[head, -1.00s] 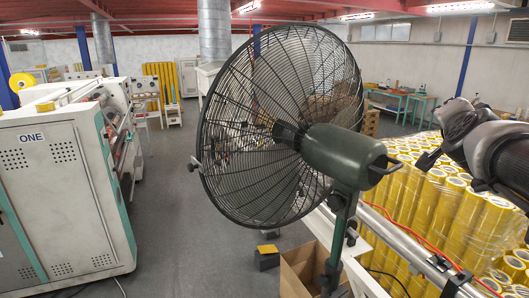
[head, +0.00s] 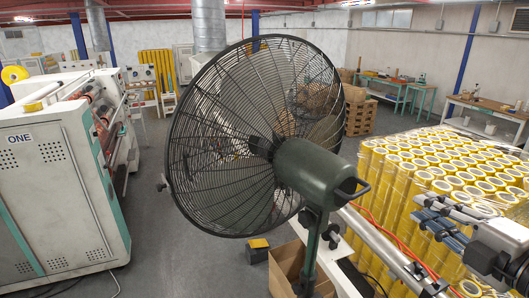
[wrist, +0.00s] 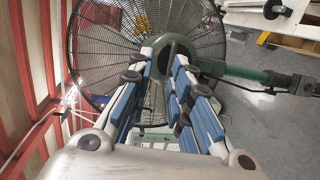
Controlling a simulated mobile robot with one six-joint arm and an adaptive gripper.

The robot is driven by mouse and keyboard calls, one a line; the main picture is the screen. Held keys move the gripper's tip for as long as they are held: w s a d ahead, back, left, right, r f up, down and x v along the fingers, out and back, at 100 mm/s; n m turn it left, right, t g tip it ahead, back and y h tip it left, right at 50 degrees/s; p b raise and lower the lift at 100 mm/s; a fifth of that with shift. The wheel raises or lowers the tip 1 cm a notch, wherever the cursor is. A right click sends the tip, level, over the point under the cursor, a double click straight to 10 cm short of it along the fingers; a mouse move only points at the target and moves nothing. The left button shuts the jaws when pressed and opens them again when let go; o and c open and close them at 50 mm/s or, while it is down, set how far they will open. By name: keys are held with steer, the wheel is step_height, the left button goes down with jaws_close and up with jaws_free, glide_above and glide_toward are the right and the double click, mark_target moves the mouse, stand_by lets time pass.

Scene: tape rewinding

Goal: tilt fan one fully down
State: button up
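The large fan is on the dark green stand at the middle of the head view. Its round black wire cage (head: 215,150) faces away to the left, and its dark green motor housing (head: 310,172) with a loop handle (head: 355,190) faces right. My gripper (head: 428,222) is at the right of the head view, apart from the fan, with its blue-padded fingers pointing left. In the wrist view my gripper (wrist: 162,68) is open and empty. The cage (wrist: 105,45) and green housing (wrist: 178,44) show beyond the fingers.
Yellow tape rolls (head: 440,170) stand wrapped in clear film behind my gripper. A cardboard box (head: 288,268) is by the stand's foot. A machine marked ONE (head: 60,190) stands left, with clear floor (head: 150,235) between.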

steer(key=s+a+f+n+g+y, duration=0.1)
steer(key=s+a+f+n, duration=0.1)
steer(key=b, duration=0.4)
glide_toward(358, 192)
steer(key=shift+y, duration=0.3)
steer(key=x, duration=1)
steer(key=shift+w+d+f, duration=0.1)
steer(key=shift+d+f, duration=0.15)
steer(key=shift+f, duration=0.1)
jaws_close()
